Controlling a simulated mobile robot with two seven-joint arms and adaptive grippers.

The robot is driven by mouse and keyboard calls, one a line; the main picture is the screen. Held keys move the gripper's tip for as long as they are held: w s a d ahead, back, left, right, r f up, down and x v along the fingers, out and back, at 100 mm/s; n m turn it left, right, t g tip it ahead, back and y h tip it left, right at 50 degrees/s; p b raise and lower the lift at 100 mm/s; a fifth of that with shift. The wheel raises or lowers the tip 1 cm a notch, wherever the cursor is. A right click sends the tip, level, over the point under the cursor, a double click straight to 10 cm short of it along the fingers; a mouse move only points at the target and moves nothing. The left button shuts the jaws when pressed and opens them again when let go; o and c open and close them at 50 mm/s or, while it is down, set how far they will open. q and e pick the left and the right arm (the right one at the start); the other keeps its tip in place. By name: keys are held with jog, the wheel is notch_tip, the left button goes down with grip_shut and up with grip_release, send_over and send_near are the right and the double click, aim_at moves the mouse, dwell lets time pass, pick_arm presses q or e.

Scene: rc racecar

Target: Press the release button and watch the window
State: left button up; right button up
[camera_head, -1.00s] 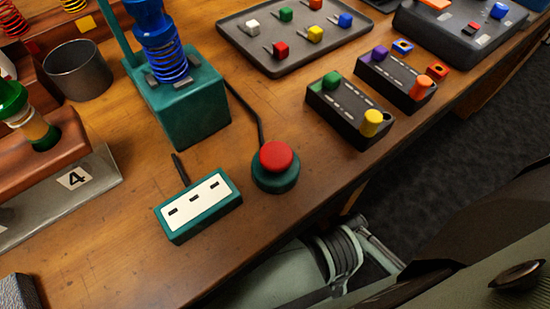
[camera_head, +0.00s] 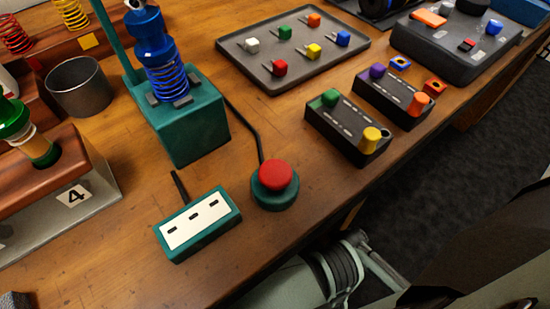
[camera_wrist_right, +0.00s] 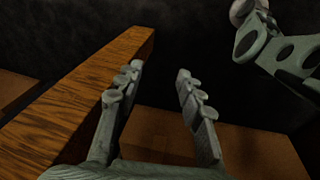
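The red release button (camera_head: 276,175) sits on a round teal base in the middle of the bench, joined by a black cable to the teal stand (camera_head: 185,122) with the blue spring shock (camera_head: 165,60). No gripper shows in the head view. In the right wrist view my right gripper (camera_wrist_right: 157,85) is open and empty, beside a wooden edge (camera_wrist_right: 75,105) and apart from it. My left gripper is not in view.
A grey tray (camera_head: 262,78) with small coloured connectors lies at the back. Two dark blocks with coloured knobs (camera_head: 345,128) stand right of the button. The bench front is clear.

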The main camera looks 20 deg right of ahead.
grip_shut()
dwell(1.2)
